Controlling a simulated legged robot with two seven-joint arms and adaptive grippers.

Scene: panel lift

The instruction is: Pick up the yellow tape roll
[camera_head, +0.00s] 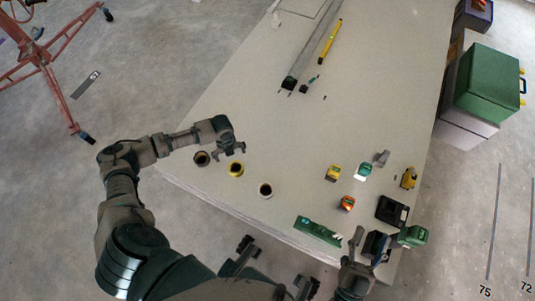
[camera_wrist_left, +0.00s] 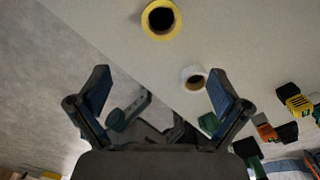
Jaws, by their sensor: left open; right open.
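The yellow tape roll (camera_head: 236,174) lies flat on the table near its left corner, between a dark brown roll (camera_head: 202,159) and a white roll (camera_head: 265,190). My left gripper (camera_head: 235,152) is just above and behind the yellow roll in the head view, open and empty. In the left wrist view the yellow roll (camera_wrist_left: 160,36) is at the top centre, beyond the spread fingers of my left gripper (camera_wrist_left: 159,75) and apart from them. My right gripper (camera_head: 367,246) is open at the table's front edge, close to a dark and green tool; I see nothing held in it.
The table (camera_head: 290,135) is clear around its middle. Green and yellow tools, a black case (camera_head: 392,210) and a green level-like piece (camera_head: 318,231) lie at the front right. Long bars and a yellow level (camera_head: 330,42) lie at the back. A green box (camera_head: 487,85) stands right.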

